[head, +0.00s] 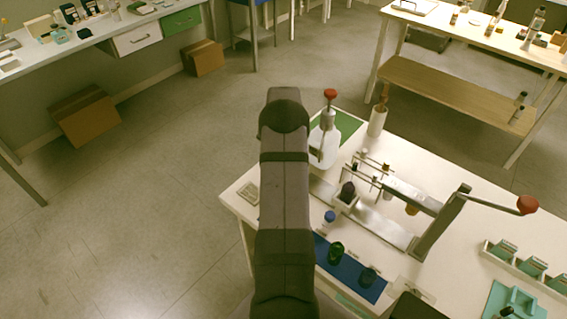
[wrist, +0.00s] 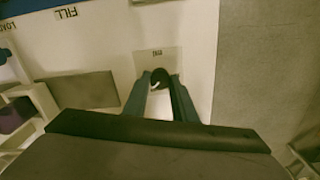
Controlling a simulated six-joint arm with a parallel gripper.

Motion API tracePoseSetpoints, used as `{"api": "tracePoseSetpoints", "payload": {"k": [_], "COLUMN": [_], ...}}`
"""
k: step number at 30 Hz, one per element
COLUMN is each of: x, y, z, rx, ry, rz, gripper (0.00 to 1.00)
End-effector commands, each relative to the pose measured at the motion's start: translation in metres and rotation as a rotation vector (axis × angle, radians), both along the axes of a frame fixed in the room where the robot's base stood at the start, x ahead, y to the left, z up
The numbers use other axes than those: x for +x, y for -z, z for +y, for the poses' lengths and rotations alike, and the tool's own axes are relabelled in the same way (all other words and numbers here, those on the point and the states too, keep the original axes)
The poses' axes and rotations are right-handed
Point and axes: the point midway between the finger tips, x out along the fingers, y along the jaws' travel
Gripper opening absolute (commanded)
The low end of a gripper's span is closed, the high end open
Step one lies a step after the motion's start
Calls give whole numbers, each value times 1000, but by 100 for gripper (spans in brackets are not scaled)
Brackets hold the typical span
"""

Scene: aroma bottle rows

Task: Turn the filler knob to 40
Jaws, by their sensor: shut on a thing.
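In the wrist view the dark round knob (wrist: 160,77) sits on a small pale plate (wrist: 147,62) near the table's edge. A white mark shows on the knob's face. Small print on the plate is too blurred to read. My gripper (wrist: 159,82) is shut on the knob, with one teal finger on each side of it. The setting cannot be read. In the head view my arm hides the gripper and the knob. A small plate (head: 247,193) shows just left of my arm, at the table's left side.
A grey plate (wrist: 88,90) lies left of the knob in the wrist view; the floor lies to the right. In the head view a filler frame with a red-ended lever (head: 527,204), a dark purple bottle (head: 347,189) and a blue mat (head: 345,272) with bottles stand right of my arm.

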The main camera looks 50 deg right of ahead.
Motion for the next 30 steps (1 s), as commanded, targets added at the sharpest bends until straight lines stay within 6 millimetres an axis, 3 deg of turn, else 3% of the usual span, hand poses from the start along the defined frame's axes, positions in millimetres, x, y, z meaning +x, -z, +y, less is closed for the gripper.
{"api": "tracePoseSetpoints", "payload": {"k": [18, 30], "x": [1, 1], "y": [-2, -2], "z": [-1, -1], "rx": [-5, -5], "ry": [549, 723], "rz": [-3, -4], "gripper": [2, 2]}}
